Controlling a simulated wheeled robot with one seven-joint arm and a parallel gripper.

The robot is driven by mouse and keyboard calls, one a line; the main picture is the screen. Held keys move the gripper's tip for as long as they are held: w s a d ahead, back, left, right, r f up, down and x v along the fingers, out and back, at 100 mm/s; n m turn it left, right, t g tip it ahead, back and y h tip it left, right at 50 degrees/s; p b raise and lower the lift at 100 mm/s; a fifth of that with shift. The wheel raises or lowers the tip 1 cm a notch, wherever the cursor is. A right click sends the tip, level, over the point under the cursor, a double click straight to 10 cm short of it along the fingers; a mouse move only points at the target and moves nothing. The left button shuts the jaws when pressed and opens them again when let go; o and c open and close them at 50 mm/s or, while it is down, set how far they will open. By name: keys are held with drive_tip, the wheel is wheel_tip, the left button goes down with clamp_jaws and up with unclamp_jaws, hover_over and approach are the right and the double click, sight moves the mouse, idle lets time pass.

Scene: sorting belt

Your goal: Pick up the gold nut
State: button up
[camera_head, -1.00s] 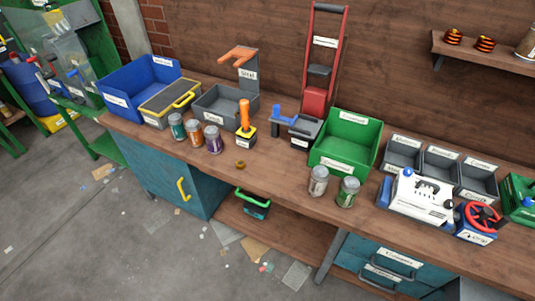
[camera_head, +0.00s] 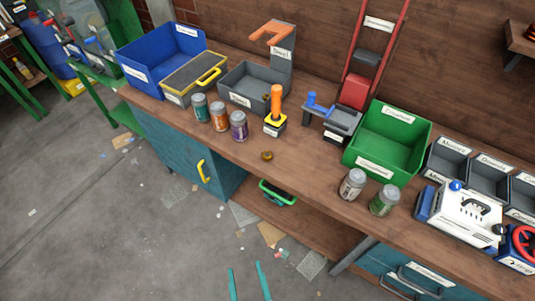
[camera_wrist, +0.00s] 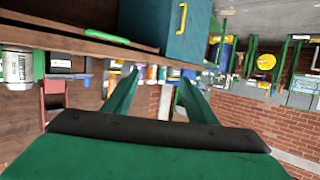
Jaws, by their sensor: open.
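The small gold nut (camera_head: 267,156) lies on the wooden workbench (camera_head: 300,180), near its front edge, in front of the orange-handled joystick block (camera_head: 275,122). My gripper (camera_head: 250,268) shows at the bottom of the head view as two teal fingertips, apart and empty. It is below and in front of the nut in the picture, away from it. The wrist view shows the two green fingers (camera_wrist: 155,85) spread with nothing between them. I cannot make out the nut in the wrist view.
Several cans stand on the bench: teal, orange and purple ones left of the nut, a silver can (camera_head: 352,185) and a green can (camera_head: 384,201) to its right. A green bin (camera_head: 388,172) and grey tray (camera_head: 248,98) stand behind. Bench around the nut is clear.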

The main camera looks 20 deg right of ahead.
drive_tip(key=w+d+f+m+h, duration=0.1)
drive_tip(key=w+d+f, duration=0.15)
drive_tip(key=w, duration=0.55)
drive_tip(key=m+g+h, duration=0.2)
drive_tip(key=g, duration=0.1)
approach(267, 155)
drive_tip(key=shift+w+d+f, duration=0.35)
drive_tip(key=shift+w+f, duration=0.45)
drive_tip(key=shift+r+x, duration=0.1)
drive_tip(key=shift+x, duration=1.45)
drive_tip(key=shift+r+x, duration=0.15)
drive_tip(key=shift+x, duration=1.35)
